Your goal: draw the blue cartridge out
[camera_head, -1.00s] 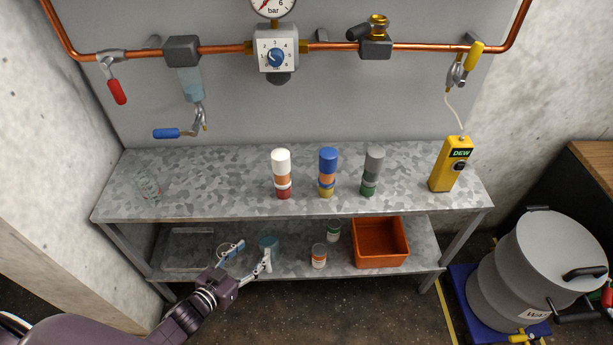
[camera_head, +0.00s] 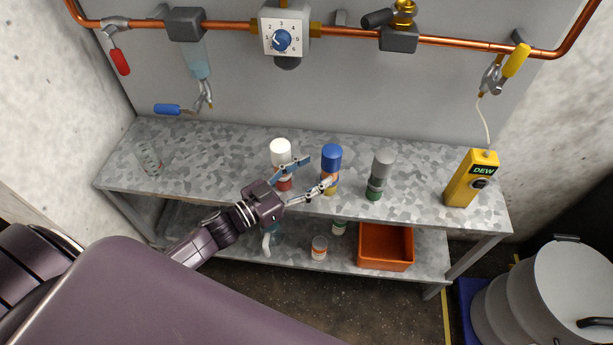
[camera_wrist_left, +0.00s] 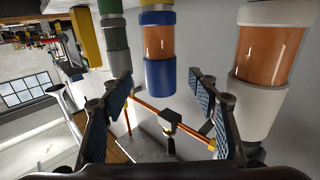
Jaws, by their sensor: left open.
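The blue cartridge (camera_head: 331,158) stands upright on the upper shelf between a white-capped cartridge (camera_head: 281,152) and a grey-capped cartridge (camera_head: 381,164). It has a blue cap, an orange middle and a yellow base. My left gripper (camera_head: 313,173) is open and empty, in front of the row; in the head view its fingers overlap the lower parts of the white and blue cartridges. In the left wrist view the blue cartridge (camera_wrist_left: 158,50) shows beyond and between the open fingertips, with the white one (camera_wrist_left: 265,60) to the right. My right gripper is not in view.
The galvanised shelf (camera_head: 225,160) also holds a yellow DEW meter (camera_head: 470,178) with a cable at the right and a clear bottle (camera_head: 148,158) at the left. The lower shelf has an orange bin (camera_head: 386,247) and small jars (camera_head: 319,248). Copper pipe (camera_head: 455,41) runs along the wall.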

